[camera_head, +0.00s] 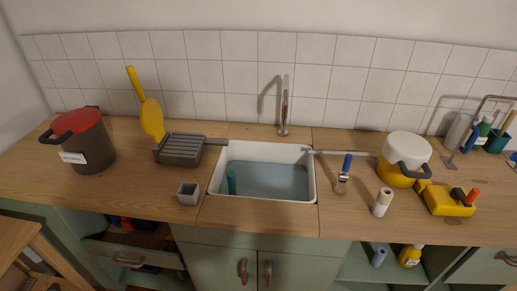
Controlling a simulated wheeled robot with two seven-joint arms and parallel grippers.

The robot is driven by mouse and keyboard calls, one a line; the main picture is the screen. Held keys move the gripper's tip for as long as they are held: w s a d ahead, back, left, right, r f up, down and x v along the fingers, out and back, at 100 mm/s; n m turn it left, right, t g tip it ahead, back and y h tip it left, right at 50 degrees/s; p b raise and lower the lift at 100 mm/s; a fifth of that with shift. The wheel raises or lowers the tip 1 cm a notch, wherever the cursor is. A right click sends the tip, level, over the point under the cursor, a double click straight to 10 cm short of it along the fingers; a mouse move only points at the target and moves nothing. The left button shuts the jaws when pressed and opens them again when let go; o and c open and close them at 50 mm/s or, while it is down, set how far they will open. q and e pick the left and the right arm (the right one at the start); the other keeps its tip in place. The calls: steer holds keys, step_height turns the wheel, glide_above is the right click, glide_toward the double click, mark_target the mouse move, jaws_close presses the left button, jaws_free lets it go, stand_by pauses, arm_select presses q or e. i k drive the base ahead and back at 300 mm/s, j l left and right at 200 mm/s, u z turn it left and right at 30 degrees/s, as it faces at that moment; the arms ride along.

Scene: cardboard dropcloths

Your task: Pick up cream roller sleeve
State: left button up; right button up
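Neither of my grippers shows in the head view.
Left of the sleeve are a blue-handled brush (341,184) and the water-filled sink (312,180). Behind is a yellow pot with a white lid (407,148); to the right, a yellow tray (445,207) holding tools. Clear counter (345,220) lies in front of the brush.

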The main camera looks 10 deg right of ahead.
mark_target(385, 197)
steer(key=z, duration=1.25)
